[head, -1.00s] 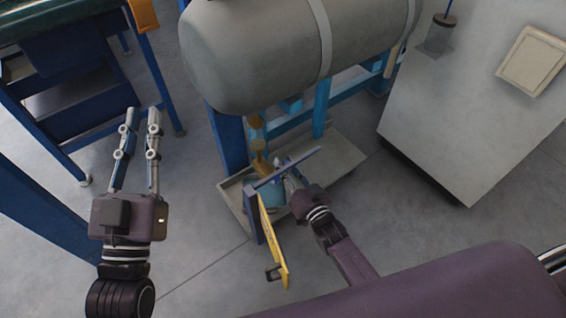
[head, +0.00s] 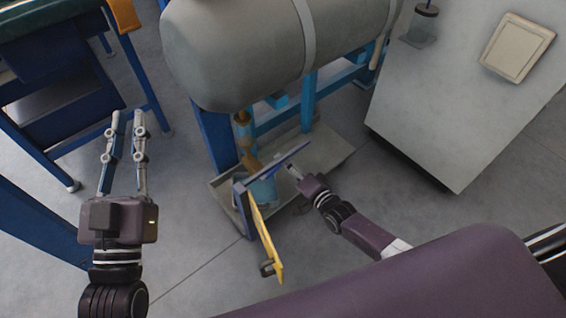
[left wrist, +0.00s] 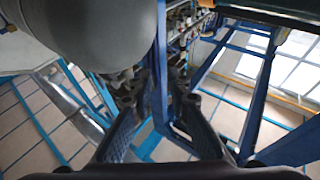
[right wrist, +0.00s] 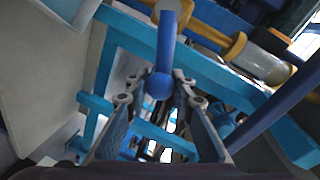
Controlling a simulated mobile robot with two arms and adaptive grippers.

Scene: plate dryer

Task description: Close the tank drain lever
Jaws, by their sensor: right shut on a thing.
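A large grey tank (head: 235,55) lies on a blue stand, with a brass pipe and valve (head: 248,155) under its near end. In the right wrist view, a blue lever (right wrist: 166,45) with a rounded end runs down from yellow pipework. My right gripper (right wrist: 162,82) is shut on this lever near its rounded end. In the head view the right gripper (head: 291,170) is beside a blue bar, and its fingertips are partly hidden; I cannot make out the lever there. My left gripper (head: 127,116) is open and empty, left of the tank.
A blue bar (head: 285,158) and a yellow panel (head: 265,240) stand close to my right gripper. A grey tray (head: 325,155) lies beneath the tank. A grey cabinet (head: 440,130) is at right, a blue bench (head: 60,100) at left. Floor between bench and tank is clear.

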